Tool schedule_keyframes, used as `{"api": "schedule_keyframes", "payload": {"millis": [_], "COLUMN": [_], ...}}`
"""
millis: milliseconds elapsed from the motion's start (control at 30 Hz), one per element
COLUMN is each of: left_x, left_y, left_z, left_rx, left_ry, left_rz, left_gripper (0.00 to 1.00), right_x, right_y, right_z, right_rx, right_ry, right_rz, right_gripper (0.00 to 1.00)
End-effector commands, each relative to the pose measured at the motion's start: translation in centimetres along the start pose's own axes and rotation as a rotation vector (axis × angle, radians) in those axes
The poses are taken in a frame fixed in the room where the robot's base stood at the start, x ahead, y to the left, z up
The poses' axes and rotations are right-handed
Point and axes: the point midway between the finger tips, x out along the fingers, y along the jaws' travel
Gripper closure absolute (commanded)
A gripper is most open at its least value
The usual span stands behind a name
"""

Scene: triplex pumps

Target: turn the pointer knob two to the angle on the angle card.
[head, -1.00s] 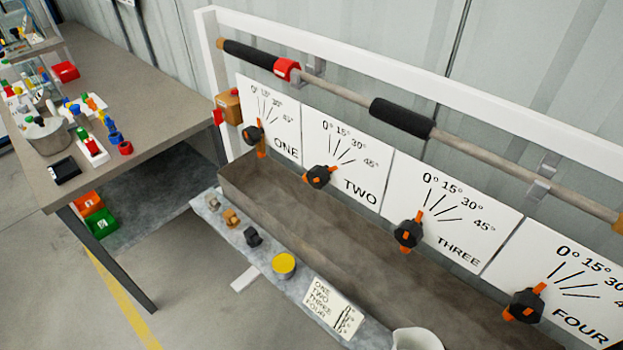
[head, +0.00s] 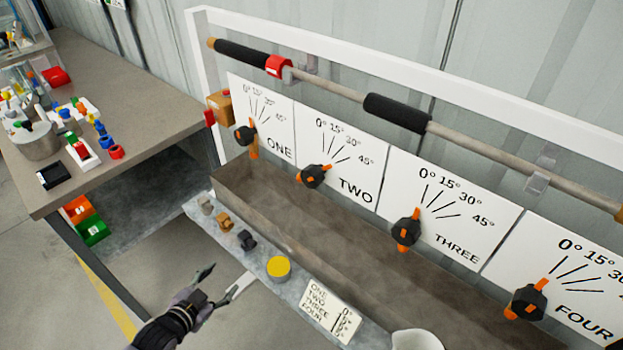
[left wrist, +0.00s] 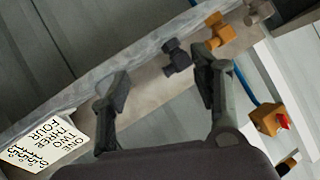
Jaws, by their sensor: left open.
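Pointer knob two (head: 313,176) is a black knob with an orange pointer on the TWO dial plate (head: 345,150). Its pointer is tilted up to the right, toward the fan of angle lines. The angle card (head: 329,311) lies on the grey ledge, listing ONE to FOUR with figures too small to read surely; it also shows upside down in the left wrist view (left wrist: 45,146). My left gripper (head: 226,284) is open and empty, at the lower left, apart from the knob and left of the yellow-topped cylinder. My right gripper is in neither view.
Knobs one (head: 245,135), three (head: 406,230) and four (head: 527,302) stand along the same panel. A brown trough (head: 350,255) runs below them. A yellow-topped cylinder (head: 279,268) and small blocks (head: 224,221) stand on the ledge. A padded bar (head: 480,152) runs above the plates.

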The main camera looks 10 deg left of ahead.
Motion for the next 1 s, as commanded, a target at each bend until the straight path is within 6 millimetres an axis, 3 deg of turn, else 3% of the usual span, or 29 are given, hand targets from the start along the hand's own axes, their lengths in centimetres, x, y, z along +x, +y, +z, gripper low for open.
{"api": "schedule_keyframes", "payload": {"millis": [33, 200, 300, 400, 500, 633, 1000], "left_x": [-0.8, -5.3, -8.2, -10.6, -11.8, -11.8, -7.9], "left_y": [-0.7, -0.7, 0.2, 1.0, 1.4, 1.6, 2.1], "left_z": [-4.2, -16.8, -22.1, -25.4, -27.0, -27.8, -30.5], "left_rx": [0.039, 0.143, 0.187, 0.216, 0.228, 0.23, 0.229], "left_ry": [0.088, 0.347, 0.463, 0.54, 0.579, 0.591, 0.592], "left_rz": [0.006, 0.043, 0.069, 0.09, 0.101, 0.102, 0.099], "left_gripper": [0.43, 0.43, 0.43, 0.43, 0.43, 0.43, 0.43], "right_x": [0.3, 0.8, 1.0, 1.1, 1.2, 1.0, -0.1], "right_y": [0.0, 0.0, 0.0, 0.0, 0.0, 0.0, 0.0], "right_z": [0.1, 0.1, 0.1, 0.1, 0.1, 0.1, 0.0], "right_rx": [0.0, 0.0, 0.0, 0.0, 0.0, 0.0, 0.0], "right_ry": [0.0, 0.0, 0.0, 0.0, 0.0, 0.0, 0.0], "right_rz": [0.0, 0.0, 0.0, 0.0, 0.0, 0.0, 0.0], "right_gripper": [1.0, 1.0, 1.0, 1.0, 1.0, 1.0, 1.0]}}
